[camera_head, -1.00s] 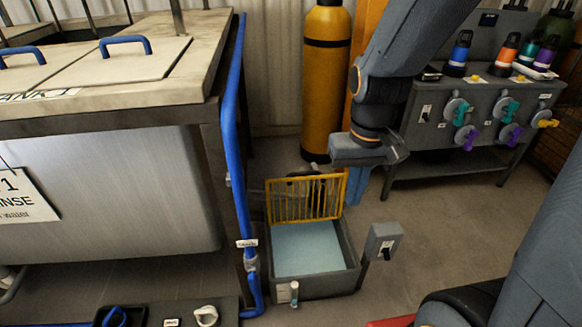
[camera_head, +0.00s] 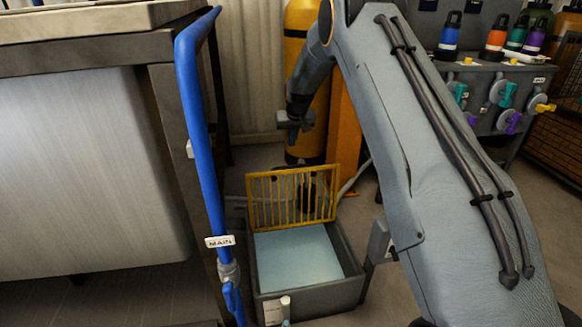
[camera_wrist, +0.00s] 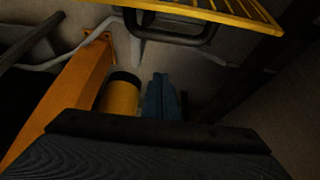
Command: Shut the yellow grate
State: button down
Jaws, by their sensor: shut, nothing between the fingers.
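The yellow grate (camera_head: 292,198) stands raised, close to upright, at the back edge of a grey basin (camera_head: 318,302) holding pale blue liquid (camera_head: 296,256). The basin's top is uncovered. In the wrist view the grate's edge (camera_wrist: 226,14) crosses the top, with a dark handle (camera_wrist: 168,38) on the side facing the camera. My gripper (camera_wrist: 161,76) shows its blue fingers shut and empty, apart from the handle in that picture. In the head view my gripper's body (camera_head: 294,124) is above and behind the grate; I cannot clearly make out its fingertips there.
A yellow cylinder (camera_head: 301,30) and an orange post (camera_head: 343,130) stand close behind my wrist. A blue pipe (camera_head: 197,120) runs beside the tank at left. A small grey switch box (camera_head: 378,241) stands right of the basin. A bench with coloured bottles (camera_head: 449,36) is at right.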

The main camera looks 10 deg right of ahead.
jog(key=b+x, duration=0.2)
jog(key=x, duration=0.9)
jog(key=shift+s+r, duration=0.15)
jog(key=shift+s, duration=1.75)
jog(key=shift+s, duration=0.15)
